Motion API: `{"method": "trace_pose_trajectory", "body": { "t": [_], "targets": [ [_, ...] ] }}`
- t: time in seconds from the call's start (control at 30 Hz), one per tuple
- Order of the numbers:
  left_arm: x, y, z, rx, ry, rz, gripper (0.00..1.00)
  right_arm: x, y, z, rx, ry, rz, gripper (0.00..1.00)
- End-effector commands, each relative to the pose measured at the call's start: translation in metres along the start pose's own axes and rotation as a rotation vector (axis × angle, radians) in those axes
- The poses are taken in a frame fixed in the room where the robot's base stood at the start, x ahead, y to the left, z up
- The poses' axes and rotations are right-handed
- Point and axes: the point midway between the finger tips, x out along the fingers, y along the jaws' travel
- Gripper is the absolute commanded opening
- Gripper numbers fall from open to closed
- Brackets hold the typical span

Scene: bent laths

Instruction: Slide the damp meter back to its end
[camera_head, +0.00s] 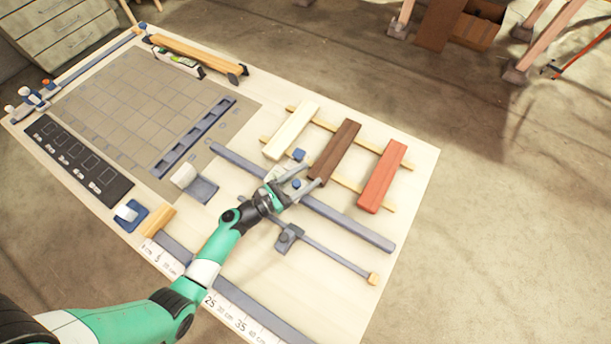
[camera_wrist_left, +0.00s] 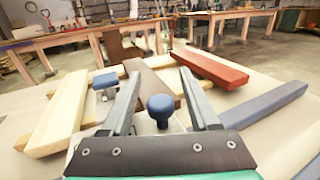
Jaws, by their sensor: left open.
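A small piece with a round blue knob (camera_wrist_left: 160,108) stands between the fingers of my left gripper in the left wrist view; it looks like the damp meter, though no marking confirms it. My left gripper (camera_head: 308,175) is open around the knob, with a gap visible on both sides. In the head view the gripper hides most of this piece, near the long blue-grey rail (camera_head: 355,226). A pale block with a blue top (camera_wrist_left: 105,82) stands just outside the left finger; its blue top (camera_head: 299,155) also shows in the head view. My right gripper is out of view.
Cream (camera_head: 291,130), brown (camera_head: 334,150) and red (camera_head: 382,176) laths lie across two thin wooden strips beyond the gripper. A rod with a grey sliding block (camera_head: 288,236) lies in front of the rail. The board's right corner is clear.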

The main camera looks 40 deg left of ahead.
Motion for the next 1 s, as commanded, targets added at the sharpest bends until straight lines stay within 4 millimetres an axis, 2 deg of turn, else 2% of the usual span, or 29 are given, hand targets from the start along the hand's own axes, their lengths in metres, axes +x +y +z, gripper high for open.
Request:
{"method": "trace_pose_trajectory", "body": {
  "t": [0.07,0.4,1.0],
  "targets": [
    [-0.0002,0.0001,0.0001,0.0,0.0,0.0,0.59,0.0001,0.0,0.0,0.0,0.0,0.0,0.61],
    [-0.0005,0.0001,0.0001,0.001,0.0,0.0,0.0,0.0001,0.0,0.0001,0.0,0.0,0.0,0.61],
    [-0.0005,0.0001,0.0002,0.001,0.0,0.0,0.0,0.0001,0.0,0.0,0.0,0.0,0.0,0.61]
  ]
}}
